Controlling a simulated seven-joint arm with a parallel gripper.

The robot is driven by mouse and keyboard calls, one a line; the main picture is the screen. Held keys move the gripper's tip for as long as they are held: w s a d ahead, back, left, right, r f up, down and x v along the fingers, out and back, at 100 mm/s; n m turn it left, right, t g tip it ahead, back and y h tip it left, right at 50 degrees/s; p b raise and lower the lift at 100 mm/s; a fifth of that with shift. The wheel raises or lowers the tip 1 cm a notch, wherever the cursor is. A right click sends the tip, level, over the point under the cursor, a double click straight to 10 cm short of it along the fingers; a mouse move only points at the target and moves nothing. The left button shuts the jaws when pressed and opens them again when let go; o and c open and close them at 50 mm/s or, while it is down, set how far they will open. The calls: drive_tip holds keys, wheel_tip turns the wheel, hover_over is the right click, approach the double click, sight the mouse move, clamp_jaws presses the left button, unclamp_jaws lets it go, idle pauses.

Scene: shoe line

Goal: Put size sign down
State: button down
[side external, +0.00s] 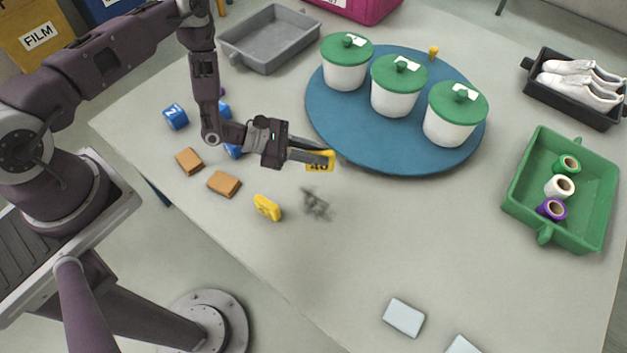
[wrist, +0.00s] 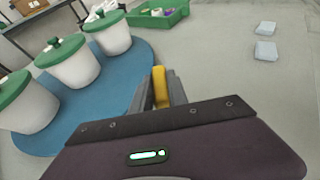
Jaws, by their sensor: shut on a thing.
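A yellow size sign (side external: 320,165) with dark digits is held in the jaws of my gripper (side external: 312,154). In the side external view it hangs above the table, near the front edge of the blue round mat, with its shadow on the table below. The wrist view shows the yellow edge of the sign (wrist: 160,86) between the two fingers of my gripper (wrist: 160,92). The sign's lower part is hidden in the wrist view.
Three white pots with green lids (side external: 397,85) stand on the blue round mat (side external: 330,112). A second yellow piece (side external: 267,207) and brown blocks (side external: 224,184) lie to the left. A green tray (side external: 577,236) holds spools. The table's front middle is clear.

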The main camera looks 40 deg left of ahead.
drive_tip(key=shift+n+t+y, duration=0.6)
drive_tip(key=shift+n, duration=0.1)
drive_tip(key=a+f, duration=0.1)
drive_tip(key=f, duration=0.2)
drive_tip(key=w+a+f, duration=0.1)
drive_tip(key=f, duration=0.2)
drive_tip(key=a+f, duration=0.1)
drive_tip(key=f, duration=0.3)
drive_tip(key=shift+w+a, duration=0.35)
drive_tip(key=shift+a, duration=0.05)
drive_tip(key=shift+f, duration=0.1)
drive_tip(key=c, duration=1.3)
unclamp_jaws()
